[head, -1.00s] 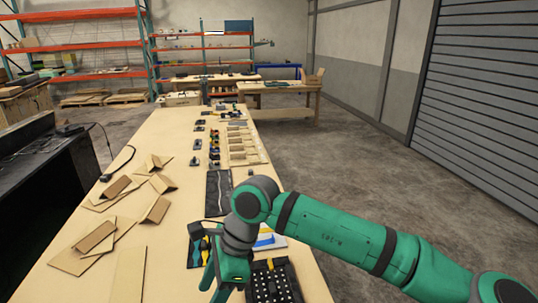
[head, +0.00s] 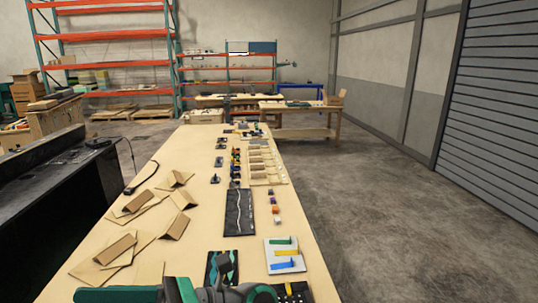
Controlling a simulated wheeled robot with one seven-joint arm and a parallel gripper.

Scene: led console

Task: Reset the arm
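My green and grey arm lies across the bottom edge of the head view, low and cut off by the frame. My gripper's fingers do not show, so whether it holds anything is hidden. The black panel with light dots (head: 297,290), perhaps the LED console, is at the bottom, mostly hidden behind my arm and the frame edge. A white board with green, yellow and blue bars (head: 284,255) lies just beyond it. A dark mat with teal shapes (head: 230,263) lies to its left, partly covered by my arm.
The long wooden table (head: 165,255) carries folded cardboard pieces (head: 115,250) at left. A dark panel with a wavy light line (head: 239,212) and small coloured blocks (head: 275,209) lie mid-table. A black bench (head: 60,190) stands left. The floor to the right (head: 410,220) is clear.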

